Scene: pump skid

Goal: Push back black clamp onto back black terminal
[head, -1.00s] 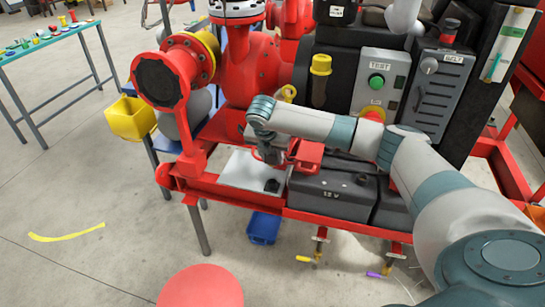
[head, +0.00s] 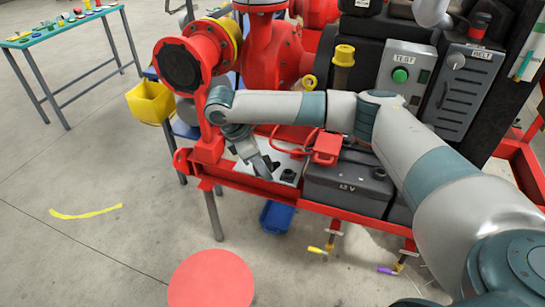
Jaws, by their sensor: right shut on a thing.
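My right gripper (head: 262,168) is low over the white tray at the left of the 12 V battery (head: 345,190), its dark fingers pointing down. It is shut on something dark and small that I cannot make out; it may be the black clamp. A small black piece (head: 287,176) sits on the tray just right of the fingers, and I cannot tell whether it is a clamp. A dark round post (head: 380,173) shows on the battery's top right and may be a terminal. The back terminal cannot be made out behind my arm. My left gripper is out of view.
A red clamp (head: 326,148) with a red cable rests at the battery's back left. A red frame rail (head: 300,200) borders the front. A large red pump flange (head: 182,65) and a yellow bin (head: 151,101) stand left. My right arm spans the skid.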

